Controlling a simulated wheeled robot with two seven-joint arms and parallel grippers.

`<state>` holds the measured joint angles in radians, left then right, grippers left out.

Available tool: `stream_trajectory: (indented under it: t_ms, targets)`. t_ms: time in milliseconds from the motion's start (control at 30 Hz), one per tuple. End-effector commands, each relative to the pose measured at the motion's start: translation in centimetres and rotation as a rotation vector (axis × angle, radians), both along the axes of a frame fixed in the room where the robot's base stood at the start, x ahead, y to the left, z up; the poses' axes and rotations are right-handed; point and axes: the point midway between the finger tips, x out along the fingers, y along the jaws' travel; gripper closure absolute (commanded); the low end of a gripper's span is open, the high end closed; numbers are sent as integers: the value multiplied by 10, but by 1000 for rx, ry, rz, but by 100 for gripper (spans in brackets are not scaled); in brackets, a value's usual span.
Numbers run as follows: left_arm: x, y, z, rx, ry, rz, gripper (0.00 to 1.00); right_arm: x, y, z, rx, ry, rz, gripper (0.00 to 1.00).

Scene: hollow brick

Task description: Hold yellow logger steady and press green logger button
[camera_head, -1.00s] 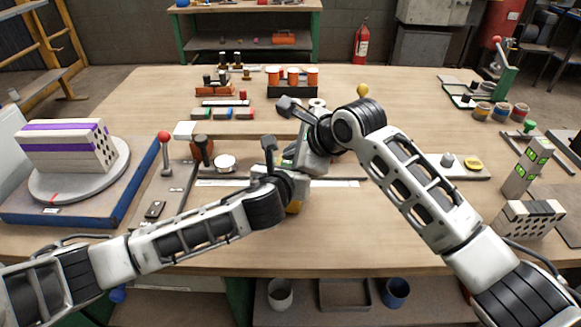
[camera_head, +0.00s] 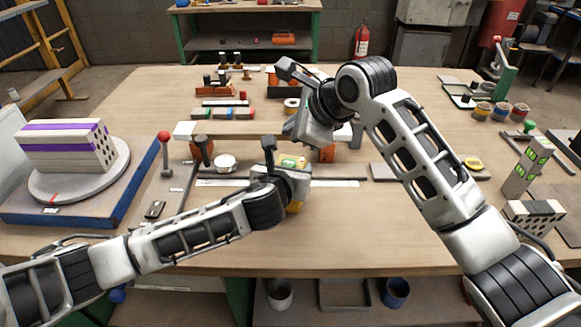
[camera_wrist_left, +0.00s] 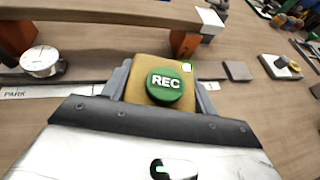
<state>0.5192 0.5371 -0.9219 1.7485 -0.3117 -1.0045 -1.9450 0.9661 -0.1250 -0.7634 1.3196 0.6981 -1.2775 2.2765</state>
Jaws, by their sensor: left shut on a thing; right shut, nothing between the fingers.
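The yellow logger (camera_head: 291,161) stands near the middle of the table, with a green button marked REC (camera_wrist_left: 164,85) on its top. A small green light shows at its far right corner in the left wrist view. My left gripper (camera_head: 290,176) is shut on the logger, a finger against each side (camera_wrist_left: 162,92). My right gripper (camera_head: 308,133) is above and beyond the logger, apart from the button. Its fingertips are hard to make out in the head view, and it does not show in the left wrist view.
A long beam (camera_head: 235,129) on orange-brown blocks (camera_wrist_left: 185,43) lies just beyond the logger. A round white gauge (camera_wrist_left: 40,60) and a ruler strip (camera_head: 335,183) are close by. A turntable with a striped block (camera_head: 66,148) stands left. The front table middle is clear.

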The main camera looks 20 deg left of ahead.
Motion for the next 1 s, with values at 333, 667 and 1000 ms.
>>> stream_trajectory:
  t_ms: [333,667,1000]
  targets:
    - [0,0,-1,0,1,0,17,0,0,0,0,0,0,100]
    - [-9,-1,4,-1,0,-2,17,0,0,0,0,0,0,100]
    - [-73,-3,29,-1,1,-3,17,0,0,0,0,0,0,100]
